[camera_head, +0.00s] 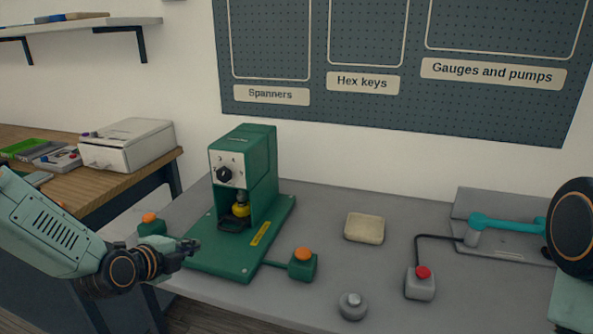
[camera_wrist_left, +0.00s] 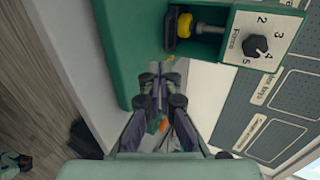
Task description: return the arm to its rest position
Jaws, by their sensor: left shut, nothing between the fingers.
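My left arm comes in from the left in the head view. Its gripper (camera_head: 188,247) is shut and empty, beside the left edge of the green press's base and near a green box with an orange button (camera_head: 151,224). In the left wrist view the fingers (camera_wrist_left: 155,80) are together in front of the press, with an orange spot behind them. The green press (camera_head: 257,165) stands upright on the grey bench, with a black dial and a yellow part under its head. My right gripper is out of view; only a dark round joint of mine shows at the right edge.
A second orange-button box (camera_head: 303,264) stands right of the press. A beige block (camera_head: 364,228), a grey round knob (camera_head: 352,306) and a red-button box (camera_head: 420,283) lie on the bench. A teal-handled item (camera_head: 505,224) is at right. A wooden table (camera_head: 95,187) with a white box is at left.

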